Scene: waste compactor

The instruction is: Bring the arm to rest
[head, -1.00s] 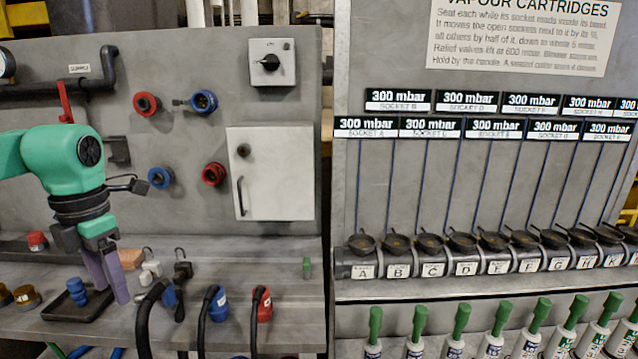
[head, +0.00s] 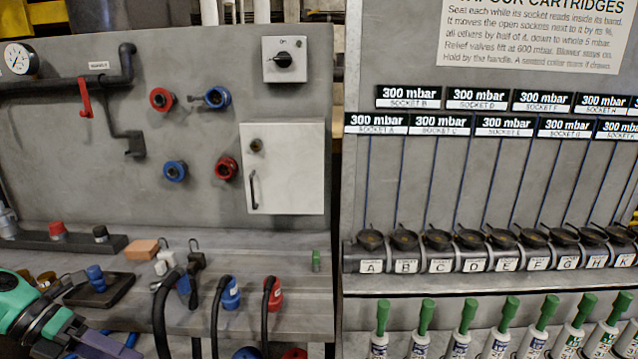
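My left arm comes in at the lower left, with its green link and dark wrist low in the head view. My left gripper (head: 112,345) lies at the bottom edge, its purple fingers pointing right, in front of the bench and below the black tray (head: 112,292). The fingers are partly cut off by the frame, so I cannot tell whether they are open or hold anything. My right gripper is not in view.
A blue fitting (head: 96,278) stands on the tray. An orange block (head: 142,250), padlocks and hoses with blue (head: 230,294) and red (head: 274,295) couplings are on the bench. Cartridges (head: 426,320) stand below the socket row (head: 405,242) at right.

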